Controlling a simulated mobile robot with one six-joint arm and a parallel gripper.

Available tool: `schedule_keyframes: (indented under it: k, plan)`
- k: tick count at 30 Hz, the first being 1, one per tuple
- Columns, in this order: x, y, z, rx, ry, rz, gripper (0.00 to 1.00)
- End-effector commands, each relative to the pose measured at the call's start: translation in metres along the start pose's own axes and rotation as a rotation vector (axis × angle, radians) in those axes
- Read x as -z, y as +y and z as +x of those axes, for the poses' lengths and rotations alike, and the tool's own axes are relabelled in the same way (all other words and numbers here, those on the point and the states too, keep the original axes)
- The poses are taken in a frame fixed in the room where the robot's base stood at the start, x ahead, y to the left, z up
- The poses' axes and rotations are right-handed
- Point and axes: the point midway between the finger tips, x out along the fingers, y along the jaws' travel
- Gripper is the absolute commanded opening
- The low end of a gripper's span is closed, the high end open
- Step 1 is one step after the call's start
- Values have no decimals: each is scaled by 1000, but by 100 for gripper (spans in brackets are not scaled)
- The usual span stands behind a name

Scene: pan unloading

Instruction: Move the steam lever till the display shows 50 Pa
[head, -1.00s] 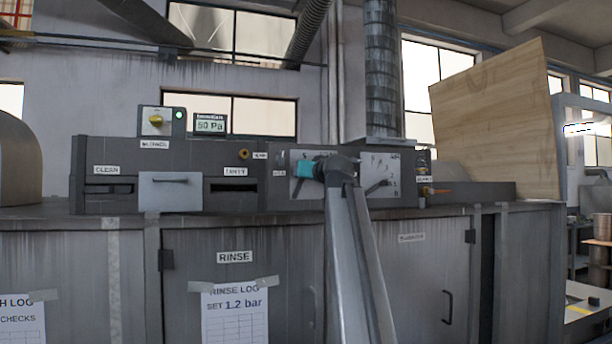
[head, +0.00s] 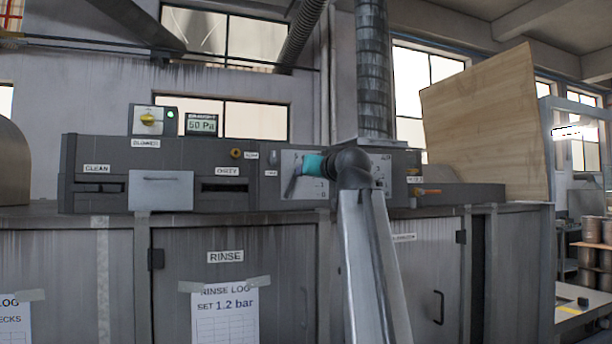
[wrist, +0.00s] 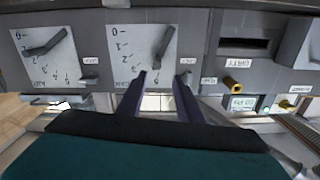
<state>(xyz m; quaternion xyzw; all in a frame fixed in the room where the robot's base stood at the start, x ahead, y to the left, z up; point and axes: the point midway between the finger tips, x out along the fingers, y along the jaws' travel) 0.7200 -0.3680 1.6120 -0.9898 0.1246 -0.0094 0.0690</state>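The display (head: 202,124) reads 50 Pa in the head view; its small top line is too blurred to read. Two white scale plates each carry a dark lever. In the wrist view, which is upside down, one lever (wrist: 165,45) lies just beyond my fingertips and the other lever (wrist: 42,45) is further left.
A yellow knob and a green light sit on the box (head: 148,120) left of the display. A brass knob (head: 236,153) is left of the plates. A wooden board (head: 485,125) stands at the right. Cabinets with a RINSE label (head: 226,257) are below.

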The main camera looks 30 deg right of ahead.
Motion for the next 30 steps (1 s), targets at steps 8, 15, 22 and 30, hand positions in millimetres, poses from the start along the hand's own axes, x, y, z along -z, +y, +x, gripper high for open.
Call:
schedule_keyframes:
  k: [8, 15, 22, 30]
  plan:
    - [2, 0, -18, -1, 0, 0, 33]
    - [2, 0, -22, -1, 0, 0, 33]
    - [1, 0, -22, 0, 0, 0, 33]
    - [1, 0, -22, 0, -1, 49, 0]
